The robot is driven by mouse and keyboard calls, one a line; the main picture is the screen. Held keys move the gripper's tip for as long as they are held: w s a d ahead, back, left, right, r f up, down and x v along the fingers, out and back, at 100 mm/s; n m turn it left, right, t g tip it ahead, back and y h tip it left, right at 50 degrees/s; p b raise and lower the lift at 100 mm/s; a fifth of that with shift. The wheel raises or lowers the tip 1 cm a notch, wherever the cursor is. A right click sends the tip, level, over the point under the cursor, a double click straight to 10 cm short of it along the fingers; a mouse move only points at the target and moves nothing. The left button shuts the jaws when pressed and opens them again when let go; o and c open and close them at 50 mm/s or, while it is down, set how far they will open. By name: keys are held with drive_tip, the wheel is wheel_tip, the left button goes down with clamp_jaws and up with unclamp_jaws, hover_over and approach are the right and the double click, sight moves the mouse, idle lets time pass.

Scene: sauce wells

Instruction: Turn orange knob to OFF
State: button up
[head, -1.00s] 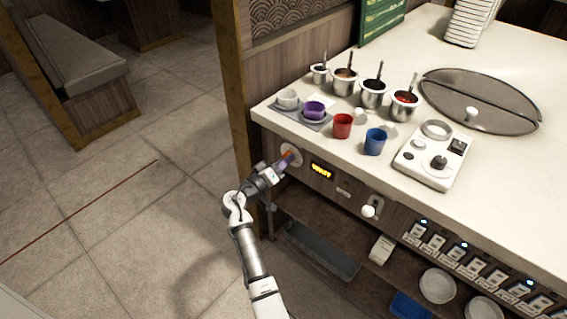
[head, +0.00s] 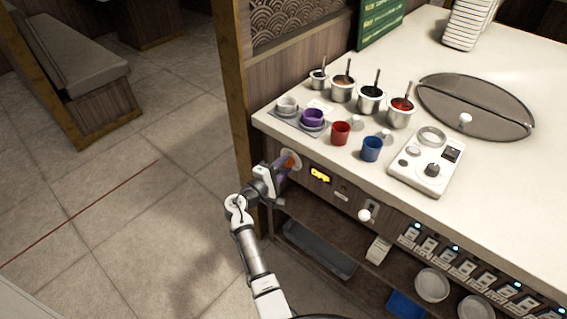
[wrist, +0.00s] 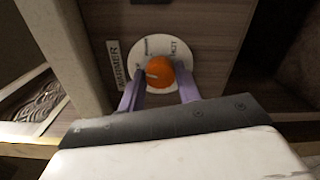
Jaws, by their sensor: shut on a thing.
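The orange knob (wrist: 159,72) sits on a round white dial plate (wrist: 150,45) on the counter's wooden front. In the wrist view the plate bears small lettering, with "HOT" legible at the right. A pale mark on the knob lies toward its left side. In the head view the orange knob (head: 291,161) is partly hidden by my gripper (head: 284,168). In the wrist view my gripper's purple fingers (wrist: 160,78) stand on either side of the knob, shut on it. Which setting the knob points to is hard to tell.
A lit yellow display (head: 320,175) and a white-knobbed lever (head: 365,214) are right of the dial. Red (head: 340,133) and blue (head: 371,149) cups stand near the counter edge above. An open shelf (head: 320,249) lies below. A wooden post (head: 238,80) rises at the left.

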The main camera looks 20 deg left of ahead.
drive_tip(key=shift+n+p, duration=0.85)
drive_tip(key=shift+n, duration=0.75)
drive_tip(key=o, duration=1)
drive_tip(key=shift+c, duration=0.2)
drive_tip(key=shift+s, duration=0.1)
drive_tip(key=b+v, duration=0.2)
drive_tip(key=v, duration=1.1)
drive_tip(key=shift+s, duration=0.3)
drive_tip(key=shift+a+r, duration=0.1)
